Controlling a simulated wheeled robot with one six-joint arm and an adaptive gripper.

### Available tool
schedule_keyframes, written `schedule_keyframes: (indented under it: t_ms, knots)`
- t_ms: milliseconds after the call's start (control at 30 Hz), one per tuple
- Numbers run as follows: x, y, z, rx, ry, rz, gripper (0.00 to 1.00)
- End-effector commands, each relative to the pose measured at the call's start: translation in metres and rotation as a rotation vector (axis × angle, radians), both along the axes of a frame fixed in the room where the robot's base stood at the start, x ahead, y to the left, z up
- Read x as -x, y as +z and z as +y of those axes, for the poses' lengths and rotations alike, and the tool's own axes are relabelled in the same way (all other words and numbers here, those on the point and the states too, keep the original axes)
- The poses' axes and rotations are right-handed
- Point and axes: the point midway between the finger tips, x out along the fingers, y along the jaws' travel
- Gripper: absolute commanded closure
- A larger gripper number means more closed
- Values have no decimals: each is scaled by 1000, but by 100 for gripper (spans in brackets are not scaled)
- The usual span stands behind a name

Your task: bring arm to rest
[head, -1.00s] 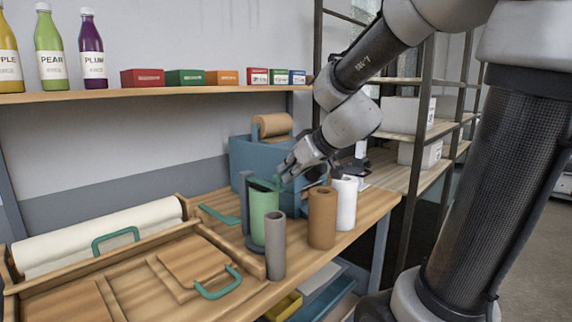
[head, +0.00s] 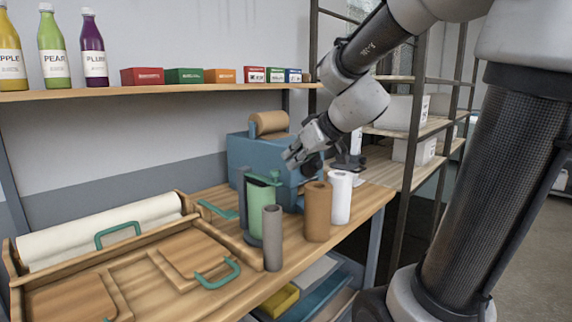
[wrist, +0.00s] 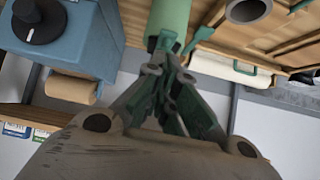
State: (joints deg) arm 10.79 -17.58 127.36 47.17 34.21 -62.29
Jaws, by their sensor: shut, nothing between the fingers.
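My gripper (head: 291,157) is shut and empty. In the head view it hangs above the workbench (head: 335,240), in front of the blue machine (head: 262,152) with a brown roll on top. It is above and a little right of the green roll (head: 260,212), apart from it as far as I can tell. In the wrist view my gripper (wrist: 170,75) points toward the green roll (wrist: 170,20), and the blue machine (wrist: 62,42) is at the upper left.
A grey roll (head: 272,238), a brown roll (head: 317,212) and a white roll (head: 341,198) stand near the bench's front edge. A wooden tray (head: 140,278) with green handles lies at left. A shelf (head: 160,93) holds bottles and small boxes. A rack (head: 405,170) stands behind my arm.

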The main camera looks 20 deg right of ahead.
Motion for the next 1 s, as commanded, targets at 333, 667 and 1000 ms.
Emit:
schedule_keyframes:
  t_ms: [333,667,1000]
  knots:
    - [56,-24,-24,-1,-4,-1,100]
    - [64,-27,-25,-24,-20,8,100]
    - [147,-71,-41,-219,-374,464,100]
